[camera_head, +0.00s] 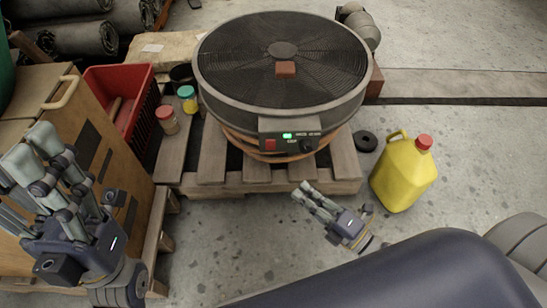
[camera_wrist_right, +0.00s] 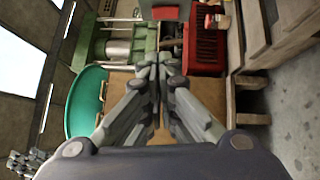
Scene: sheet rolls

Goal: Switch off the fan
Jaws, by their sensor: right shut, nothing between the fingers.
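The fan (camera_head: 235,95) is a round grey unit lying face up on a wooden pallet. Its front control panel (camera_head: 290,143) has a lit green light, a red switch (camera_head: 270,145) and a dark knob (camera_head: 306,146). My right gripper (camera_head: 306,190) is shut and empty, in front of the pallet and below the panel, apart from both. Its closed fingers (camera_wrist_right: 157,68) also show in the right wrist view, which does not show the fan. My left gripper (camera_head: 40,160) is at the left, by the wooden cabinet, away from the fan; its opening is unclear.
The pallet (camera_head: 212,172) edge lies between my right gripper and the fan. A yellow jug (camera_head: 402,175) stands right of it. A red crate (camera_head: 122,80), two small jars (camera_head: 187,97) and a wooden cabinet (camera_head: 125,165) are at the left. A black ring (camera_head: 365,141) lies on the floor.

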